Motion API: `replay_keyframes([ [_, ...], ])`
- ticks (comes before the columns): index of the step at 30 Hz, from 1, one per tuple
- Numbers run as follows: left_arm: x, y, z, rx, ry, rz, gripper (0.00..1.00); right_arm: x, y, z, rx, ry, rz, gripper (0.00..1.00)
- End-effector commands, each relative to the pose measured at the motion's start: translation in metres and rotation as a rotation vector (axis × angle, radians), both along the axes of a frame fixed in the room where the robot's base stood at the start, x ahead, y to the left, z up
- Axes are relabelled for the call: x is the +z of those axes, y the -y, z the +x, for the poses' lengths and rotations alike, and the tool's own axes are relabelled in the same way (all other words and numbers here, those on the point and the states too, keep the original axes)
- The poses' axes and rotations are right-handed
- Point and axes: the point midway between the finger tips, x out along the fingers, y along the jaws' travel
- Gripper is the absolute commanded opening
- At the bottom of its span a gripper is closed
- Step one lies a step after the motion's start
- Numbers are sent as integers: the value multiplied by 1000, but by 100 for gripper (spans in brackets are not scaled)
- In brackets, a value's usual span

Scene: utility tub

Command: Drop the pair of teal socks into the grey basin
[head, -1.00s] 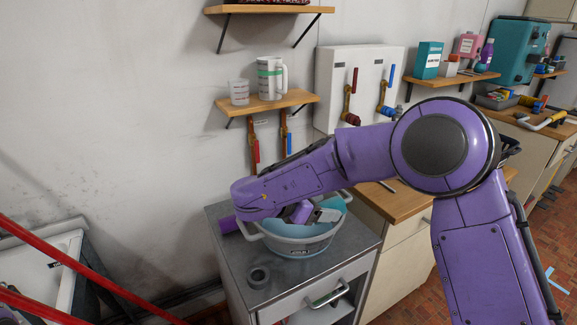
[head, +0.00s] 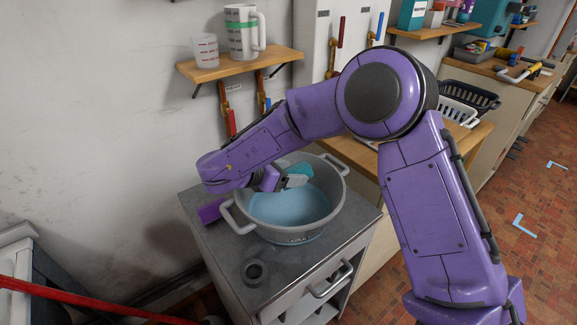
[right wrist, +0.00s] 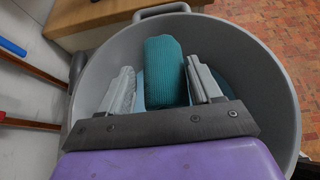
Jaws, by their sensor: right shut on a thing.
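The grey basin (head: 333,210) stands on a metal-topped cabinet, with light blue inside that looks like water. My right gripper (head: 300,178) reaches over the basin from the left, its fingers above the basin's opening. It is shut on the teal socks (head: 298,170), a rolled ribbed bundle. In the right wrist view the teal socks (right wrist: 166,70) sit between the two fingers, inside the outline of the basin's rim (right wrist: 285,75). The gripper body hides part of the basin. My left gripper is not in view.
A dark grey ring-shaped object (head: 255,271) lies on the cabinet top (head: 215,240) in front of the basin. A purple object (head: 210,211) is left of the basin. A wall shelf (head: 240,64) with a jug and cup hangs above. A red bar (head: 80,305) crosses the lower left.

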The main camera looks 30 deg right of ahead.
Motion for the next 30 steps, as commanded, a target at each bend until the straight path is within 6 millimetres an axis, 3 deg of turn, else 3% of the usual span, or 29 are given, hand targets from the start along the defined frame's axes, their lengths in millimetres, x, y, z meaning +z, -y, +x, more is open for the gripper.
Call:
replay_keyframes([
  [8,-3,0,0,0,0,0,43,-6,-1,1,2,2,0,34],
  [9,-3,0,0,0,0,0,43,-6,-1,1,2,2,0,67],
  [12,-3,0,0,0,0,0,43,-6,-1,1,3,1,0,94],
  [22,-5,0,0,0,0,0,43,-4,-6,1,3,3,-1,94],
  [30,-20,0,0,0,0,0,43,22,-58,-2,5,5,-2,94],
])
